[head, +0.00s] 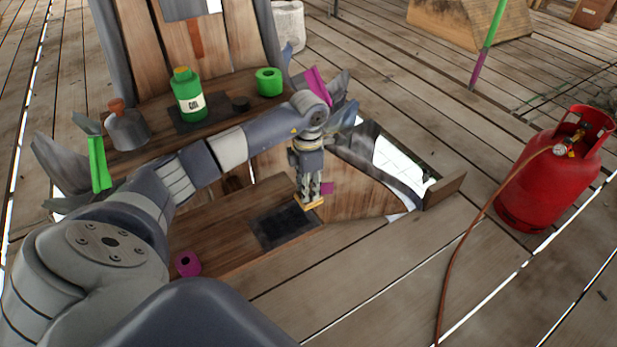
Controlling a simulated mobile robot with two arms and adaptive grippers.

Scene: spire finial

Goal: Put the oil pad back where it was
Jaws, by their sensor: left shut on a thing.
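A small flat yellow piece (309,203), which looks like the oil pad, is between the fingertips of my left gripper (309,196). My left gripper is shut on it and points down. It is at the right edge of a dark square mat (284,226) on the lower wooden step. I cannot tell whether the pad touches the mat. A green oil bottle (190,101) with a yellow cap stands on another dark mat (194,126) on the upper shelf. My right gripper is not in view.
A grey flask (128,130), a small black piece (241,104) and a green ring (269,82) are on the upper shelf. A magenta ring (188,263) lies on the lower step. A red gas cylinder (553,178) with a hose stands right. Deck planks between are mostly clear.

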